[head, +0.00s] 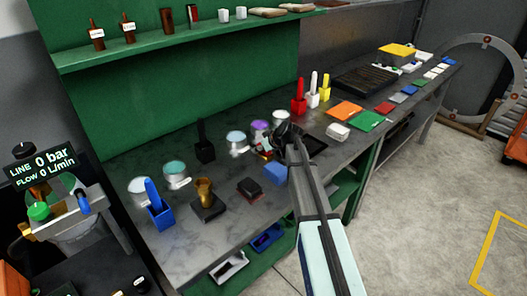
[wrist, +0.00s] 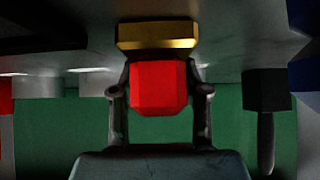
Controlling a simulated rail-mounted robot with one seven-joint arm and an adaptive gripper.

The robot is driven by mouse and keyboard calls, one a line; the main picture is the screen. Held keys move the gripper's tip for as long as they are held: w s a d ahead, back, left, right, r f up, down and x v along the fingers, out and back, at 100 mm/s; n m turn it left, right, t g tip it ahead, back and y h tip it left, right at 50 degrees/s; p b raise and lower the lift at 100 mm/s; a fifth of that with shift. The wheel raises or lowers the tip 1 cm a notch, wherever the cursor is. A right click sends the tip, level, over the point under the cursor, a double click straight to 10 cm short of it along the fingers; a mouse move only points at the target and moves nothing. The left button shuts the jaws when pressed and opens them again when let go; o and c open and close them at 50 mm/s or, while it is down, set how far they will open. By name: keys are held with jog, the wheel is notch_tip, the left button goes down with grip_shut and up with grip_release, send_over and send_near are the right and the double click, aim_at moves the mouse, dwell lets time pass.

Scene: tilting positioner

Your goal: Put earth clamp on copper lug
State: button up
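My gripper (head: 270,146) is over the middle of the bench, close to the purple-topped can. In the wrist view my gripper (wrist: 159,95) has its fingers on both sides of a red block (wrist: 158,86) with a brass-coloured bar (wrist: 157,35) at its far end. I take this for the earth clamp; it looks gripped, and only a speck of red shows at my fingertips in the head view. No copper lug can be told for certain. A brass-coloured cup-like piece (head: 204,188) stands on a dark block (head: 208,208), left of my gripper.
Cans with coloured tops (head: 176,174), a blue holder (head: 160,216), a black holder (head: 204,150) and a blue block (head: 276,173) stand around the bench. Red, white and yellow holders (head: 312,96) are to the right. A fixture with a display (head: 40,165) is at left. Bare benchtop (head: 200,248) shows in front.

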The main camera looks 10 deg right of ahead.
grip_shut()
jog(key=shift+r, duration=0.2)
